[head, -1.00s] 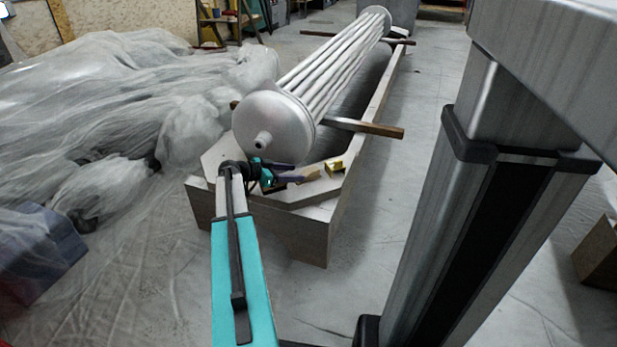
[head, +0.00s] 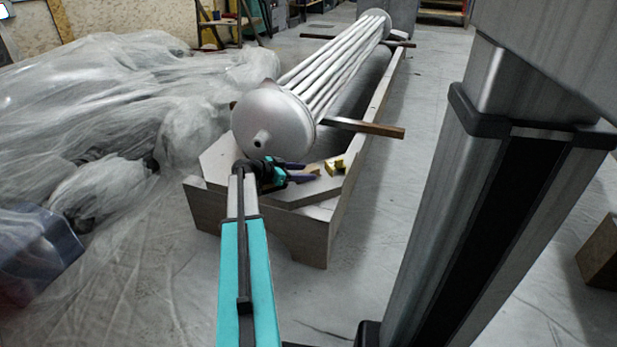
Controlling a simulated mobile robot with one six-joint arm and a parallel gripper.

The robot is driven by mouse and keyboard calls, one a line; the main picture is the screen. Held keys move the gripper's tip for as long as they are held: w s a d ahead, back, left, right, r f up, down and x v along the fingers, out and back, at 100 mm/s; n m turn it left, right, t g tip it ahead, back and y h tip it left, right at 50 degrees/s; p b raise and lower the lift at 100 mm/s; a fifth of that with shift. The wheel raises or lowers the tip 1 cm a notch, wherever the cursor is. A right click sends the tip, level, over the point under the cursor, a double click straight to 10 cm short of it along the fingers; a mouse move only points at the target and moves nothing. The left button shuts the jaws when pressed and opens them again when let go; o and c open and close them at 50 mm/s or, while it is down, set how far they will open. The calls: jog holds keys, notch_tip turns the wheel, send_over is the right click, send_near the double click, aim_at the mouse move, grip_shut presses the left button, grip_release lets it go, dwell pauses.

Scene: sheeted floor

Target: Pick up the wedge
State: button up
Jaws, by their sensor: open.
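The wedge, a small tan wooden piece (head: 314,169), lies on the near end of the wooden crate base (head: 312,212), below the tube bundle's round end cap. My gripper (head: 308,172) is low over that same end, with its purple fingers pointing right. The jaws are open, and the wedge shows at their tips, partly hidden by them. I cannot tell whether the fingers touch it or how far it is between them.
A small yellow object (head: 335,167) sits just right of the wedge. The metal tube bundle (head: 325,70) rests above the crate on a wooden crossbar (head: 367,127). Plastic sheeting (head: 90,105) heaps up at left.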

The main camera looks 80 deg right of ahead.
dwell(0.5)
jog(key=c, duration=1.2)
jog(key=shift+r, duration=0.15)
jog(key=shift+r+p, duration=0.7)
jog(key=shift+r, duration=0.15)
jog(key=shift+r+p, duration=0.6)
jog(key=shift+r, duration=0.25)
jog(key=s+a+p, duration=0.1)
jog(key=s+a, duration=0.1)
jog(key=a, duration=0.2)
jog(key=s+a+r+p, duration=0.1)
jog(key=s+a+p, duration=0.1)
jog(key=a, duration=0.3)
jog(key=s+a+p, duration=0.1)
jog(key=s+a, duration=0.3)
jog(key=shift+s+a+r, duration=0.15)
jog(key=shift+s+a, duration=0.05)
jog(key=shift+a, duration=0.1)
